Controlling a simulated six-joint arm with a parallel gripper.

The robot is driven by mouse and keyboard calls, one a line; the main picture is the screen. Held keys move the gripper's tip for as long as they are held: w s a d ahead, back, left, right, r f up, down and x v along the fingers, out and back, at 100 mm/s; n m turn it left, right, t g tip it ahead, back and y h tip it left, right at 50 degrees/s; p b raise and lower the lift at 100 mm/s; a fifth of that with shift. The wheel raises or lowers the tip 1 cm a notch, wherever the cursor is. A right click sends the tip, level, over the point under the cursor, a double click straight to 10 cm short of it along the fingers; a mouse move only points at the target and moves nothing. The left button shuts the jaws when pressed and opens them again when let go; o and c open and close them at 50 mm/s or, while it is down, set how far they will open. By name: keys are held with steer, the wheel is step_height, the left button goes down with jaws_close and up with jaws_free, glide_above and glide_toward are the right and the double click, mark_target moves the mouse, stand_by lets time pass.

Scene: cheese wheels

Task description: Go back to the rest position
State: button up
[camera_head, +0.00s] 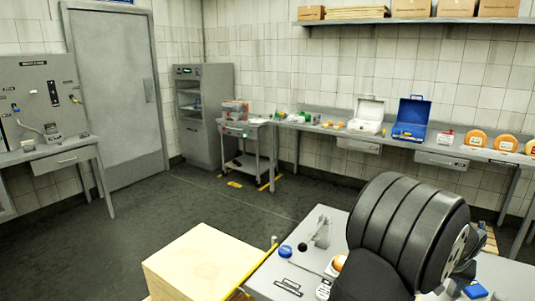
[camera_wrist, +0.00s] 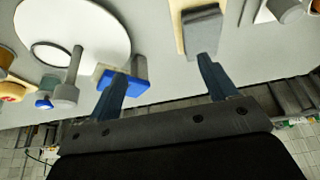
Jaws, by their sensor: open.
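My gripper (camera_wrist: 160,78) shows in the wrist view with its two dark blue fingers spread well apart and nothing between them. It is over a grey worktop (camera_wrist: 160,50). A blue piece with a grey block (camera_wrist: 122,82) shows close beside the left finger. A grey block (camera_wrist: 203,30) on a pale board shows just beyond the right finger tip; I cannot tell whether either touches. In the head view, my dark ribbed arm covers much of the near grey table (camera_head: 312,240) and hides the gripper's fingers.
A white round plate (camera_wrist: 95,25) with a grey post fills the wrist view's upper left. In the head view, a wooden block (camera_head: 205,262) stands left of the near table. Orange cheese wheels (camera_head: 477,138), a blue case (camera_head: 411,118) and a white case (camera_head: 367,115) line the back bench. Open floor lies left.

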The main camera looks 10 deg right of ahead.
steer(key=w+a+r, duration=0.1)
steer(key=w+a, duration=0.6)
steer(key=w, duration=0.5)
steer(key=w+a+r, duration=0.1)
steer(key=w+a, duration=0.7)
steer(key=w, duration=0.4)
steer(key=shift+w+a+r, duration=0.25)
